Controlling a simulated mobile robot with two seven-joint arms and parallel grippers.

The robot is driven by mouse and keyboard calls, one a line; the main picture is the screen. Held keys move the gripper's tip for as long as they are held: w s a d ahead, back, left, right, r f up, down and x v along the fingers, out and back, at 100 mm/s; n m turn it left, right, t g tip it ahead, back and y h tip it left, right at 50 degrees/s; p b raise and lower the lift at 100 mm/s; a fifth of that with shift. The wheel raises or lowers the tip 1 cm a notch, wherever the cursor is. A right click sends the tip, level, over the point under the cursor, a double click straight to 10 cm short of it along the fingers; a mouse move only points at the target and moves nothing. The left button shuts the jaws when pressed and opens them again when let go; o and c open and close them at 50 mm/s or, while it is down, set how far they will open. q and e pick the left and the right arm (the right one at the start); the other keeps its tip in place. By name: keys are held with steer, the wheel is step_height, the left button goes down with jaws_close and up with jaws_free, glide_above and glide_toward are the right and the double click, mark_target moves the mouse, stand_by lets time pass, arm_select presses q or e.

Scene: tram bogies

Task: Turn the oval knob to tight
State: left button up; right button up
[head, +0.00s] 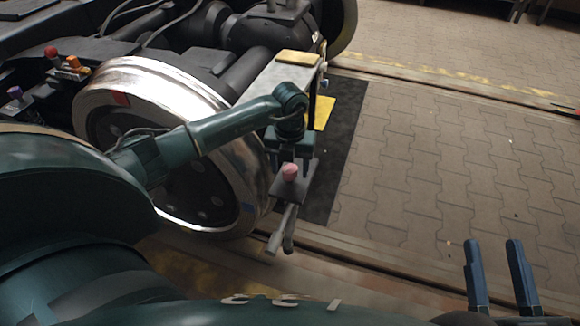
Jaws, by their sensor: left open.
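My left arm reaches in from the left across the wheel, and its left gripper (280,247) points down in front of the wheel's right side. Its fingers are open, with nothing seen between them. A small pink rounded piece (290,172) shows at the gripper's body; I cannot tell whether it is a knob or part of the gripper. No oval knob can be made out for certain. Small red (51,51), orange (73,62) and purple (15,91) knob-like parts sit on the bogie at the far left, away from both grippers. My right gripper (496,276) shows two blue fingers apart, empty, at lower right.
A large shiny bogie wheel (150,75) fills the left middle. A box with a yellow top plate (299,58) stands behind my left wrist, beside another yellow plate (322,113). A dark mat (345,140) lies on the floor. The paved floor (440,150) at right is clear.

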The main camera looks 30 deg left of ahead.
arm_select(q)
steer(key=shift+c, duration=0.6)
steer(key=c, duration=0.9)
arm_select(e)
steer(key=shift+f, duration=0.15)
